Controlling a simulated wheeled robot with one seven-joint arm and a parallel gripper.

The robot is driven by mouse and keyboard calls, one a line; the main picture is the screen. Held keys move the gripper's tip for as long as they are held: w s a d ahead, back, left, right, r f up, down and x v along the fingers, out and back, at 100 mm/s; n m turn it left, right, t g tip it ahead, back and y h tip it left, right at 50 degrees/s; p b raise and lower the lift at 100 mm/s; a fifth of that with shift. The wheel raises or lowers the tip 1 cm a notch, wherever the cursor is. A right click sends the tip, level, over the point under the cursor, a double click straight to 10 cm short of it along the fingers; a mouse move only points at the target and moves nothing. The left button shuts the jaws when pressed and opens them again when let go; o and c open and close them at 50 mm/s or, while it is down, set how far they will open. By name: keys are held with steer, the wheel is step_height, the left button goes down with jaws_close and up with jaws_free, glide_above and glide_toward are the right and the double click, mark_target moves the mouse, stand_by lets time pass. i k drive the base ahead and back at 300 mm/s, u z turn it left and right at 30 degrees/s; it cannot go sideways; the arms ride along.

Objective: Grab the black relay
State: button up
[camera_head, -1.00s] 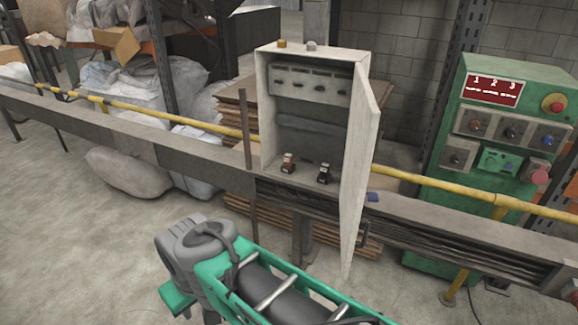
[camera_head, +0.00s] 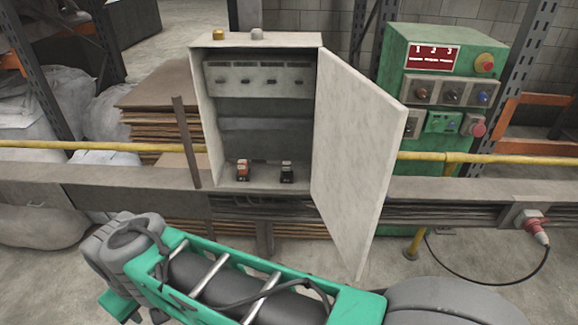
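A small black relay (camera_head: 287,172) stands upright on the floor of an open grey metal cabinet (camera_head: 208,120), right of centre. A red-orange relay (camera_head: 243,170) with a dark base stands to its left, apart from it. The cabinet door (camera_head: 358,150) is swung open to the right, toward me. My green and grey arm crosses the bottom of the picture, in front of and below the cabinet. My gripper's fingers do not show.
A yellow rail (camera_head: 90,146) and a grey beam (camera_head: 130,196) run across at cabinet height. A green control box (camera_head: 447,45) stands right of the door. A red plug (camera_head: 536,230) with a cable hangs at the right. Stacked cardboard (camera_head: 160,115) is left of the cabinet.

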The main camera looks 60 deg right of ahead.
mark_target(287, 165)
steer(key=z, duration=0.65)
steer(key=i, duration=0.85)
steer(key=z, duration=0.95)
steer(key=i, duration=0.6)
